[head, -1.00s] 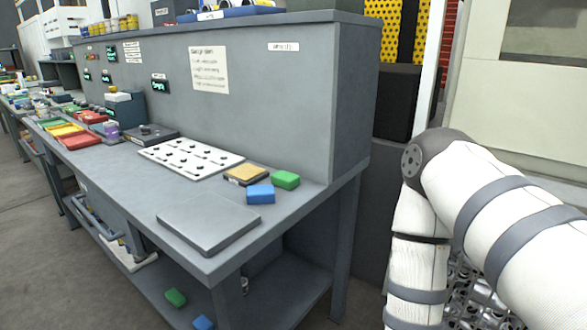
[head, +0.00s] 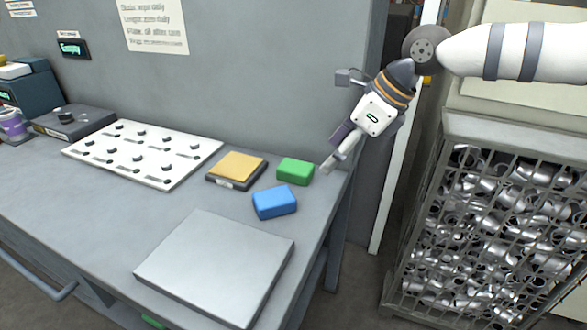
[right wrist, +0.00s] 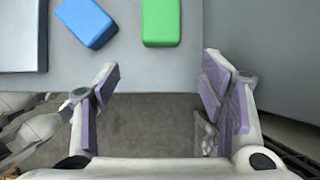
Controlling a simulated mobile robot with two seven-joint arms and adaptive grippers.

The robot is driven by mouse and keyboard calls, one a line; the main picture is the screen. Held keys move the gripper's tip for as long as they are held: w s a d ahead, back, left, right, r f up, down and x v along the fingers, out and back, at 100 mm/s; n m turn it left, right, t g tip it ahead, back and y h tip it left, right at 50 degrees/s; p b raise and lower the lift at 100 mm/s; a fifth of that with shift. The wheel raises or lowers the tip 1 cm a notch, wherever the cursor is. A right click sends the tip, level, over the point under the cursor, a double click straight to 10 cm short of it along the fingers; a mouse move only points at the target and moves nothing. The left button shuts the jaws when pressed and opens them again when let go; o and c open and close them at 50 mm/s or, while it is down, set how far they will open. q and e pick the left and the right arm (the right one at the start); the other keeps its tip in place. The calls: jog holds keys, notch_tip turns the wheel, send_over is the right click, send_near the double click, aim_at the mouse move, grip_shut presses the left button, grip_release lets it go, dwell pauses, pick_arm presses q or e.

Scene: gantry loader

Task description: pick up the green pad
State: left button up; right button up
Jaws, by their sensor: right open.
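The green pad (head: 295,171) lies on the grey bench near its right end, behind the blue pad (head: 275,202). In the right wrist view the green pad (right wrist: 161,22) is at the top, beyond the fingertips, with the blue pad (right wrist: 86,22) to its left. My right gripper (head: 328,167) is beside the green pad, to its right, over the bench's right edge. In the right wrist view the right gripper (right wrist: 158,85) is open with nothing between its fingers.
A yellow pad on a dark base (head: 238,168) sits left of the green pad. A flat grey plate (head: 215,265) lies in front, and a white board with black knobs (head: 143,154) farther left. The bench's back panel (head: 270,75) rises behind. A cage of metal parts (head: 490,225) stands right.

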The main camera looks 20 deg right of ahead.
aim_at(296, 166)
jog(key=w+a, duration=0.1)
jog(key=w, duration=0.1)
jog(key=w+a+f, duration=0.1)
jog(key=w+a, duration=0.1)
jog(key=shift+a+b, duration=0.15)
jog(key=shift+b, duration=0.2)
jog(key=x, duration=0.4)
jog(key=shift+a+b, duration=0.1)
jog(key=shift+b, duration=0.2)
jog(key=shift+w+a+f, duration=0.15)
jog(key=shift+w+f, duration=0.05)
jog(key=shift+f, duration=0.1)
pick_arm(q)
jog(key=shift+s+f+g, duration=0.5)
jog(key=shift+s+f, duration=0.65)
jog(key=shift+f, duration=0.05)
pick_arm(e)
jog(key=c, duration=1)
